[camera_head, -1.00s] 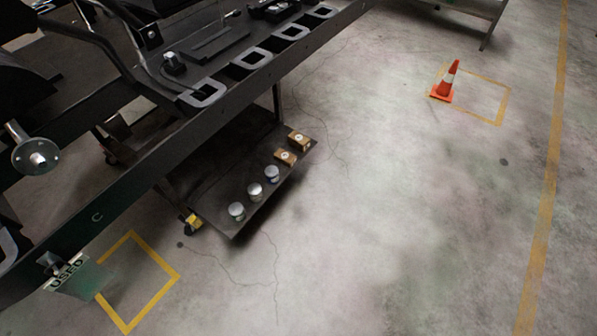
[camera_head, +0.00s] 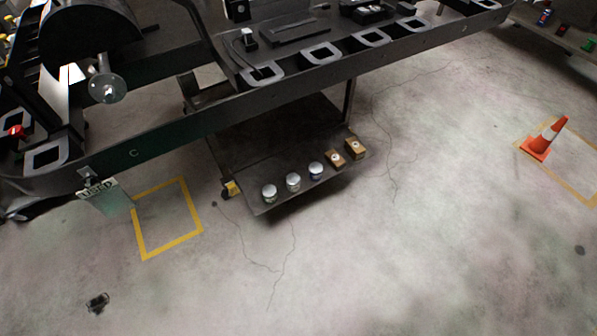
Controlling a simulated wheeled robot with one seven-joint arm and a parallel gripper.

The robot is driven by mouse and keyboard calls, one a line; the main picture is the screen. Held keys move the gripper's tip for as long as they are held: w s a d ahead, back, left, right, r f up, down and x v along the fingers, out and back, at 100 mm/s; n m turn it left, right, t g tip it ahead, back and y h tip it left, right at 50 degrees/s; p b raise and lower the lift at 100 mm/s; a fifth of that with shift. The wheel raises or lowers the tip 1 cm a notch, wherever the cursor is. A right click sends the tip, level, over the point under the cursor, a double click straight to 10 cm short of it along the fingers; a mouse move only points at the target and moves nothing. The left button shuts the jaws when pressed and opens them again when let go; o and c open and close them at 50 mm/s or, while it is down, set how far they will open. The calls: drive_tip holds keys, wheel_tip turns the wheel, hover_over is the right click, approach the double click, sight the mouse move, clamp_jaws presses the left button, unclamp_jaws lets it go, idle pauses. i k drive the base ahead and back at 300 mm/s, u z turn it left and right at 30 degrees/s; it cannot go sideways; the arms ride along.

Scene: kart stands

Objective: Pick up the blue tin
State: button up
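Three small tins with pale lids stand in a row on the low shelf (camera_head: 262,150) of the kart stand. The right tin (camera_head: 316,172) has a bluish side and looks like the blue tin. The middle tin (camera_head: 293,182) and the left tin (camera_head: 269,193) look greenish or grey, their colours hard to tell at this size. The blue tin stands between the middle tin and a small brown box (camera_head: 336,158). My gripper is not in view.
A second brown box (camera_head: 354,148) stands farther right on the shelf. The dark kart frame (camera_head: 330,80) overhangs the shelf's rear. A small dark object (camera_head: 97,302) lies at lower left. The floor in front is clear.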

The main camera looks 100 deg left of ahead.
sight(315, 169)
drive_tip(key=u, duration=2.4)
drive_tip(key=i, duration=1)
